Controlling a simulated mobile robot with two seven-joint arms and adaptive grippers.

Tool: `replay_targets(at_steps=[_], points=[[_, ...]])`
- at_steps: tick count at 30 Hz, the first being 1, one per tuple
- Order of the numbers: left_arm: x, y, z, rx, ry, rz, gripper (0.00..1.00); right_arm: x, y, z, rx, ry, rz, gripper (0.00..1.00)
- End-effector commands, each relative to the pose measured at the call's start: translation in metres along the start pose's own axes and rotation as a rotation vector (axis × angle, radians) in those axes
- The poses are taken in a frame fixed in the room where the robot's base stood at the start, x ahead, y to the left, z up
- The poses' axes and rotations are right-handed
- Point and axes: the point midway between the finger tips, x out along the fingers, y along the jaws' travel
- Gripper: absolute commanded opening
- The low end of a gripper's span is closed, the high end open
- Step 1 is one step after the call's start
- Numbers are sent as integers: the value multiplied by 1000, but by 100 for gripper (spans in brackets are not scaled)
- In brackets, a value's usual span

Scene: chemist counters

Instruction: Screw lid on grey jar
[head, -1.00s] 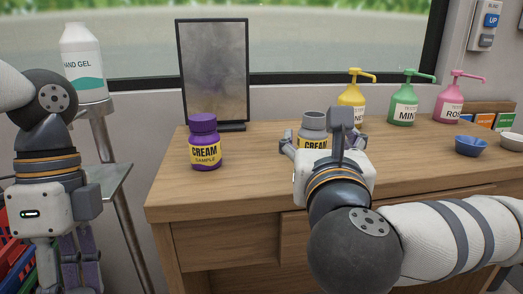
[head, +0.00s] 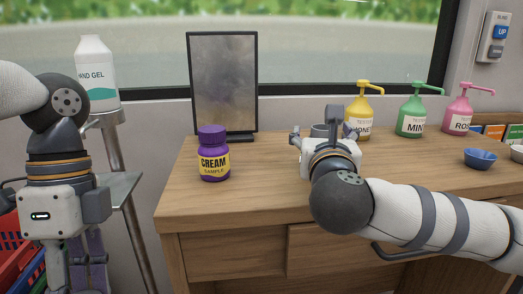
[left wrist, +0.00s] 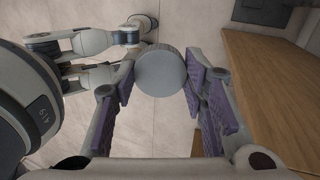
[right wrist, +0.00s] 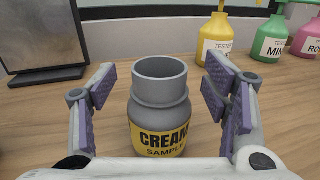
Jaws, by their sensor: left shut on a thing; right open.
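The grey jar (right wrist: 160,110) stands upright and lidless on the counter, with a yellow CREAM SAMPLE label. In the head view only its grey top (head: 320,130) shows behind my right gripper (head: 325,135). My right gripper also shows in the right wrist view (right wrist: 160,95), open, with a finger on each side of the jar and gaps between. A round grey lid (left wrist: 160,72) is held between the fingers of my left gripper (left wrist: 160,80), off the counter's left side. In the head view my left gripper (head: 82,250) points down and the lid is not visible.
A purple cream jar with its lid (head: 213,155) stands left on the counter (head: 260,205). A dark framed panel (head: 223,85) stands behind it. Yellow (head: 363,115), green (head: 412,122) and pink (head: 459,117) pump bottles and a blue bowl (head: 480,158) are right. Counter between the jars is clear.

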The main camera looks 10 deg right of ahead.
Motion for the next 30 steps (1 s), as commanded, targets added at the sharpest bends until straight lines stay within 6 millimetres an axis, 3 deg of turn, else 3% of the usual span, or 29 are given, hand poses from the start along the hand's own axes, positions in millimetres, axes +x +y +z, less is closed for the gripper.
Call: replay_targets(at_steps=[9,17,25,30], points=[[0,0,0,0,0,0,28,0,0,0,0,0,1,69],[0,0,0,0,0,0,28,0,0,0,0,0,1,10],[0,0,0,0,0,0,28,0,0,2,0,-1,1,10],[-5,2,0,0,1,-7,28,0,0,28,2,-7,2,10]])
